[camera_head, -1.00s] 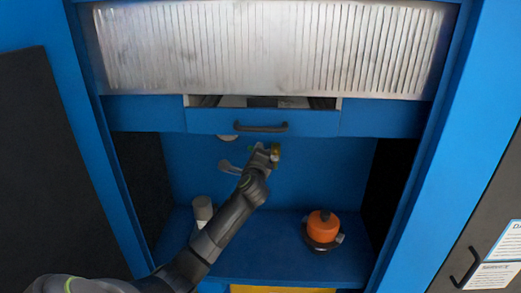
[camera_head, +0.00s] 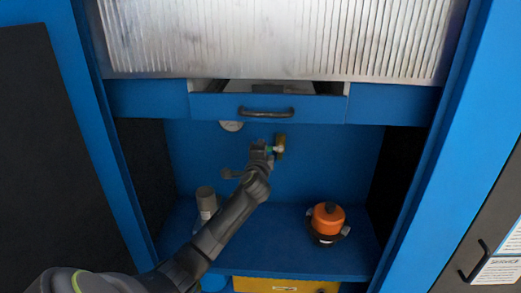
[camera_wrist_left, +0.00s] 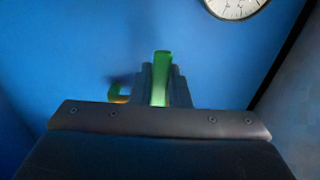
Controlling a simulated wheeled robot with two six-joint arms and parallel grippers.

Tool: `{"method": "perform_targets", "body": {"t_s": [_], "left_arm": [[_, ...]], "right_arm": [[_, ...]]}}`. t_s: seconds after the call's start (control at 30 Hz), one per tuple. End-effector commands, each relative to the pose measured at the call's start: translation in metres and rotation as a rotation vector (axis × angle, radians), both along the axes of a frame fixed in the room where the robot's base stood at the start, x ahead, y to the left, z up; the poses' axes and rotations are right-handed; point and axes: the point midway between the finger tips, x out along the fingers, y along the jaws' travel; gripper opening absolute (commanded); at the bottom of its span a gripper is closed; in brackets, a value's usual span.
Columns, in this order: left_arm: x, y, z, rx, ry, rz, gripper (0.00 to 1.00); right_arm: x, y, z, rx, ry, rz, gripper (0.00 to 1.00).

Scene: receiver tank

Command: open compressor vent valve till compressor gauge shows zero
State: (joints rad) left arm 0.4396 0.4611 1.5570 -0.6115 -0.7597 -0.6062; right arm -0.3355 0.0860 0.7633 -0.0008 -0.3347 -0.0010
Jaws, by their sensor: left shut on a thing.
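The compressor vent valve shows in the head view as a small brass fitting (camera_head: 280,147) on the blue back wall of the recess. My left gripper (camera_head: 263,149) reaches it from the lower left. In the left wrist view, my left gripper (camera_wrist_left: 160,85) is shut on the green valve handle (camera_wrist_left: 161,65), which stands upright between the fingers. A round white gauge (camera_head: 231,126) is on the back wall, left of the valve and partly hidden under the drawer. The gauge is cut off at the top of the left wrist view (camera_wrist_left: 236,5); its needle cannot be read. My right gripper is out of view.
A blue drawer (camera_head: 225,106) with a dark handle (camera_head: 267,113) is above the valve. On the shelf (camera_head: 275,255) stand a grey cylinder (camera_head: 206,200) and an orange-topped item (camera_head: 328,217). A yellow box (camera_head: 285,285) is below. Side walls bound the recess.

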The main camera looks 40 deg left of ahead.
Motion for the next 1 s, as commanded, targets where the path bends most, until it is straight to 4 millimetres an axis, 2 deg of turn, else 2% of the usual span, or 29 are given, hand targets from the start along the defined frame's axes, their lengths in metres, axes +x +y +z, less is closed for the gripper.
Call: {"method": "perform_targets", "body": {"t_s": [0.23,0.27,0.4,0.77,1.0], "left_arm": [[0.0,0.0,-0.004,-0.009,0.004,0.001,0.0],[0.0,0.0,-0.004,-0.009,0.004,0.001,0.19],[0.0,0.0,-0.003,-0.007,0.003,0.001,0.37],[-0.003,-0.002,-0.001,-0.004,0.0,-0.001,0.37],[-0.026,-0.017,-0.001,-0.004,0.0,-0.002,0.37]], "right_arm": [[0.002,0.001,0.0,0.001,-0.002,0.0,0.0],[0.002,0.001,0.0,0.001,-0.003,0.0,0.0],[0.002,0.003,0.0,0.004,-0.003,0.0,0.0],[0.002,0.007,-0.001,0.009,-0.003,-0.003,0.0],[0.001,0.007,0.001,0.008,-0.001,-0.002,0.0]]}}
